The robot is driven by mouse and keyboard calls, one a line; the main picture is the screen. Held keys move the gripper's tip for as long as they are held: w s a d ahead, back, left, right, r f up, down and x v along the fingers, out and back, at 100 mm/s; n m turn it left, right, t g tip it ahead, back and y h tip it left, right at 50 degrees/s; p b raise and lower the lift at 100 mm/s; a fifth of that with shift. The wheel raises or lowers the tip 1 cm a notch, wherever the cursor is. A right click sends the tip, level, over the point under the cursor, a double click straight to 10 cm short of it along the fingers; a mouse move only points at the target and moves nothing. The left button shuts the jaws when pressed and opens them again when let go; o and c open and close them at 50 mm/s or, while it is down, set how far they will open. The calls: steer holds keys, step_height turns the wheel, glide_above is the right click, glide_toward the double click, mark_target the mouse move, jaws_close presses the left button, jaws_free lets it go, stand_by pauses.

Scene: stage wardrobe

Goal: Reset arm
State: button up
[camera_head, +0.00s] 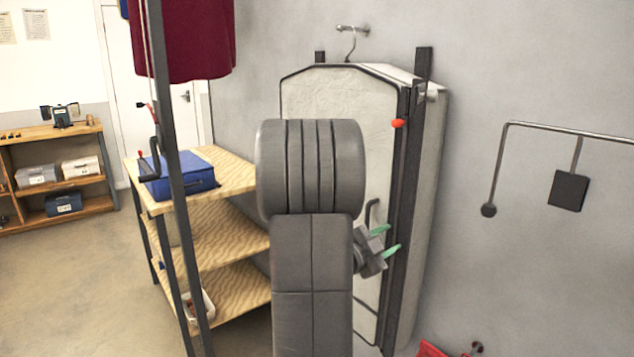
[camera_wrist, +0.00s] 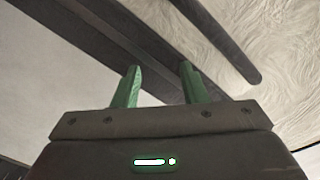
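My gripper (camera_head: 386,240) has green fingertips and shows to the right of my grey arm in the head view, which hides part of what is behind it. In the wrist view the two green fingers of my gripper (camera_wrist: 158,86) stand apart with nothing between them. A tall pale garment bag or case (camera_head: 330,95) with dark edging hangs against the wall behind my arm. Its dark edge strip (camera_wrist: 150,45) lies beyond the fingers in the wrist view. I cannot tell whether the fingers touch it.
A wooden shelf unit (camera_head: 232,242) with a blue box (camera_head: 190,178) stands left of my arm. A dark post (camera_head: 175,190) and a maroon garment (camera_head: 190,40) are nearer. A metal wall rail (camera_head: 570,130) is at right. A red object (camera_head: 432,349) shows at the bottom.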

step_height(320, 180, down, 25)
steer(key=b, duration=1.5)
steer(key=shift+f+b, duration=0.15)
steer(key=shift+b, duration=0.25)
